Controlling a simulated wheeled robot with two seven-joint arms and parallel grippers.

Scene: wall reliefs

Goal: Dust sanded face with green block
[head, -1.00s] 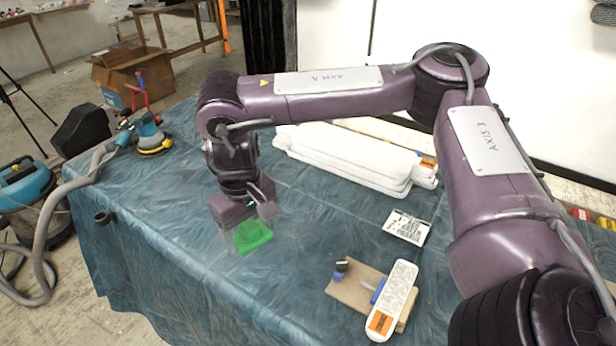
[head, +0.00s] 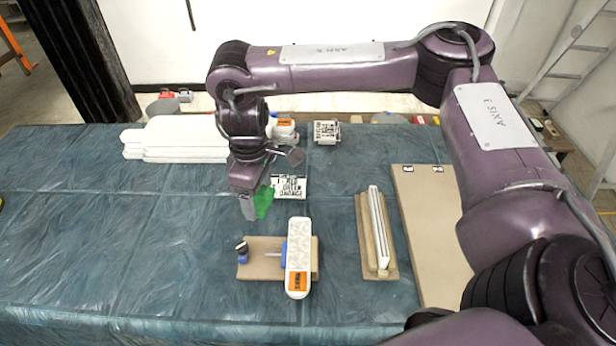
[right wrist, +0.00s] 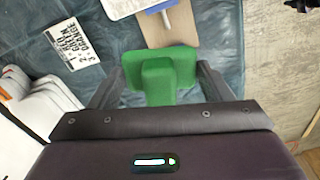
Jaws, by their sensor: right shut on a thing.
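My right gripper (head: 250,205) is shut on the green block (head: 264,202) and holds it over the table, in front of the printed card. The right wrist view shows the green block (right wrist: 160,72) between the two dark fingers. A white relief piece with a patterned face and an orange label (head: 299,255) lies across a brown board with a blue clamp (head: 262,262); the green block is above and left of it, apart from it. Whether that patterned face is the sanded one I cannot tell. My left gripper is not in view.
A printed card (head: 289,187) lies behind the green block. White stacked pieces (head: 180,140) lie at the back left. A wooden holder with upright white strips (head: 376,235) and a large tan board (head: 428,230) stand to the right.

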